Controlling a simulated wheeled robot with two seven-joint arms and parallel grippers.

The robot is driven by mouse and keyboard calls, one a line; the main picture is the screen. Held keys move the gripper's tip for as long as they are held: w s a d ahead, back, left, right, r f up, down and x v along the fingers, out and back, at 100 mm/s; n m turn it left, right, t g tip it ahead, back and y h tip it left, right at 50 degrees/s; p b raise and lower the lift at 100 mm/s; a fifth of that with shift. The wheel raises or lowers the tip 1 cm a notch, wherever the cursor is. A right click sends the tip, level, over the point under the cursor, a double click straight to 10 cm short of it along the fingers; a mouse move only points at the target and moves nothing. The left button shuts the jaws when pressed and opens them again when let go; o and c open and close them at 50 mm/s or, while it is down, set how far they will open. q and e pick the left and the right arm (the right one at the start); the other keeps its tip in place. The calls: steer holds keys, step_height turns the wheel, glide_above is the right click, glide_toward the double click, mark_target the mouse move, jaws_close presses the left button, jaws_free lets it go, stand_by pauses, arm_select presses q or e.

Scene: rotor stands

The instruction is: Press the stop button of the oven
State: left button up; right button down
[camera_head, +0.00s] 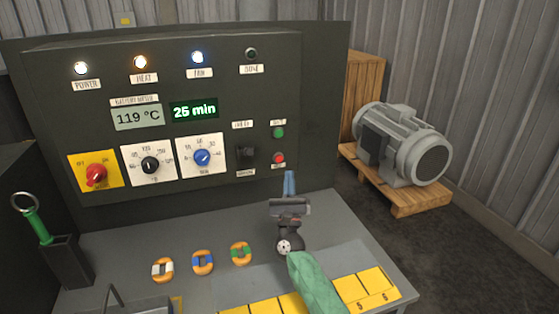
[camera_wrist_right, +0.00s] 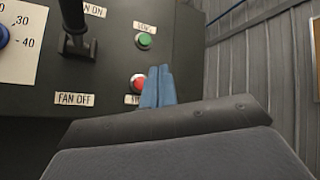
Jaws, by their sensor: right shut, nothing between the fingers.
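The oven's control panel (camera_head: 220,100) fills the left and middle of the head view. The red stop button (camera_head: 279,158) sits at the panel's lower right, below a green button (camera_head: 279,132). My right gripper (camera_head: 289,175) is shut and empty, its blue fingertips just below and right of the red button. In the right wrist view the fingertips (camera_wrist_right: 158,72) point up the picture and cover the right edge of the red button (camera_wrist_right: 138,82). The green button (camera_wrist_right: 143,40) is clear above. I cannot tell whether the tips touch the panel. My left gripper is not in view.
A black fan lever (camera_head: 247,153) stands out left of the buttons. Red, black and blue knobs (camera_head: 202,157) are further left. Several rings (camera_head: 203,262) lie on the grey table (camera_head: 130,235). A motor (camera_head: 402,143) stands on a pallet at right.

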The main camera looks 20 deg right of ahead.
mark_target(279, 159)
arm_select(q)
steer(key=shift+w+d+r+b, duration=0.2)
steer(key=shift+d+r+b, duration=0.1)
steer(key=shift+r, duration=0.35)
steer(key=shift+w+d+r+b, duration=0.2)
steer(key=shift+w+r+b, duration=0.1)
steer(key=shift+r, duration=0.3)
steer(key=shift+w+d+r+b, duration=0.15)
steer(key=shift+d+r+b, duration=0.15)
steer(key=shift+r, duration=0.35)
arm_select(e)
steer(key=shift+w+a, duration=0.1)
steer(key=shift+w, duration=3.1)
arm_select(q)
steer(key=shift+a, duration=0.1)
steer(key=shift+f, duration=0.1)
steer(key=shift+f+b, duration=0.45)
steer(key=shift+b, duration=0.05)
arm_select(e)
steer(key=shift+w, duration=0.4)
